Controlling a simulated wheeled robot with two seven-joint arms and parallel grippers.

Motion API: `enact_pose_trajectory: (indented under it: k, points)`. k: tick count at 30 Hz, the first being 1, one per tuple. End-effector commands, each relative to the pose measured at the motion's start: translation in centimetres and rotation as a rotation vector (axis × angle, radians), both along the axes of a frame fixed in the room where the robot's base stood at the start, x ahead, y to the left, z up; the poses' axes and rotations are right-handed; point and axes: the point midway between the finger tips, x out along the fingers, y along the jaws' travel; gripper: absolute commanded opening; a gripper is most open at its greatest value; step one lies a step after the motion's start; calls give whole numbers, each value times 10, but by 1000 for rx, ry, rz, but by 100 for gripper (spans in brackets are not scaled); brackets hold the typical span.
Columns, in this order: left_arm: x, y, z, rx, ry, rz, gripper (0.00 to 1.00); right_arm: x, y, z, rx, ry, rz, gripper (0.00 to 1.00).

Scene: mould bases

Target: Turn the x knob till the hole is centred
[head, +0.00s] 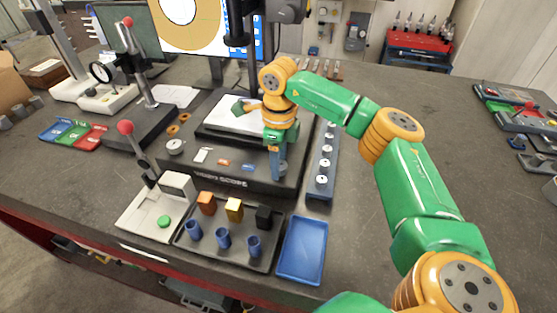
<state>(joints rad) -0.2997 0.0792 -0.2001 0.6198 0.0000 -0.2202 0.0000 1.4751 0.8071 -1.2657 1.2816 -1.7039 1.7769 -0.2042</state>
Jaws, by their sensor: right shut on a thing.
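My right gripper (277,173) points down at the front right corner of the dark measuring machine's base (235,178). It is shut on a small grey knob (283,169), which the fingers partly hide; I cannot read a label on it. The monitor (235,48) behind shows a tan ring (212,35) around a white hole (180,8). The top of the screen is cut off, so I cannot tell whether the hole is centred. A pale plate (232,122) lies on the machine's stage, partly behind my right arm. My left gripper is out of view.
A grey tray (262,262) with coloured blocks and blue cups stands in front, beside an empty blue tray (303,250). A rail with several round pieces (325,165) lies just right of the gripper. A red-balled lever stand (150,165) stands left.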

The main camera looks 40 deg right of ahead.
Motion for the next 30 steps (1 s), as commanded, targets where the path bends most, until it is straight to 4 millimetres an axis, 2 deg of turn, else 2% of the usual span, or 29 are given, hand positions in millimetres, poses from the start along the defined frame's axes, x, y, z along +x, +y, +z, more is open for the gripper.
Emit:
enact_pose_trajectory:
  k: [18,30]
  points:
    - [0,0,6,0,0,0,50,0,0,0,0,0,-545,0]
    - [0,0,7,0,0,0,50,0,-1,0,-1,-1,-736,0]
